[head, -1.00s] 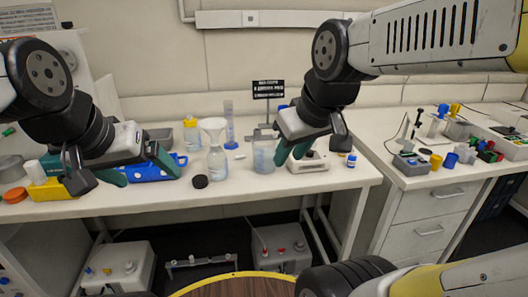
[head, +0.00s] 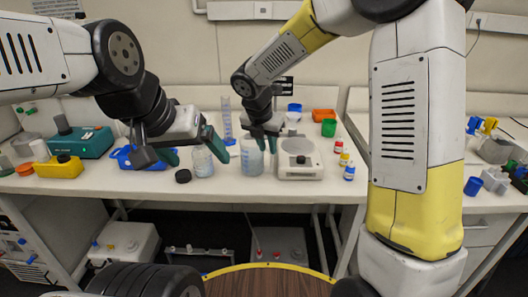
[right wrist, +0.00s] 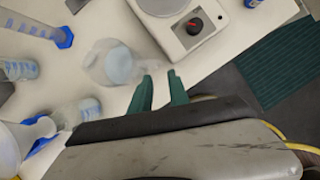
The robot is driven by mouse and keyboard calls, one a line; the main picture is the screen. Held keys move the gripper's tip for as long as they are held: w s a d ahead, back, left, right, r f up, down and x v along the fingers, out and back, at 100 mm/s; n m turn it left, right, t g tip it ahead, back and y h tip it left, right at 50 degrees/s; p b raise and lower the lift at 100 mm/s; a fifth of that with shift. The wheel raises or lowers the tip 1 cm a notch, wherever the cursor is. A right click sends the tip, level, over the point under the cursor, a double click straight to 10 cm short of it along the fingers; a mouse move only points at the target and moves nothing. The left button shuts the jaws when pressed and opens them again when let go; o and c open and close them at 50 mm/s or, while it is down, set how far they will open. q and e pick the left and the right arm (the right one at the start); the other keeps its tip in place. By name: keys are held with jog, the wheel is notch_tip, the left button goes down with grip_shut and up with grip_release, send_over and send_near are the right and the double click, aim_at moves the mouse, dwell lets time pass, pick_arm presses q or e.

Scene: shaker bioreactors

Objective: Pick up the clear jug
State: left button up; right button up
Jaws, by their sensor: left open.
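The clear jug (head: 252,160) stands upright on the white bench near its front edge. In the right wrist view the clear jug (right wrist: 112,62) lies just beyond the fingertips, to their left. My left gripper (head: 192,148) is open and empty, in front of a clear bottle (head: 203,165).
A white device (head: 300,160) with a round plate stands close right of the jug. Several small vials (head: 344,160) stand farther right. A black cap (head: 183,176) and a blue rack (head: 135,160) are to the left. A measuring cylinder (head: 227,118) stands behind.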

aim_at(271, 161)
jog(key=x, duration=0.7)
jog(key=shift+w+f, duration=0.1)
jog(key=shift+f, duration=0.1)
grip_shut()
jog(key=shift+r, duration=0.1)
dwell(1.1)
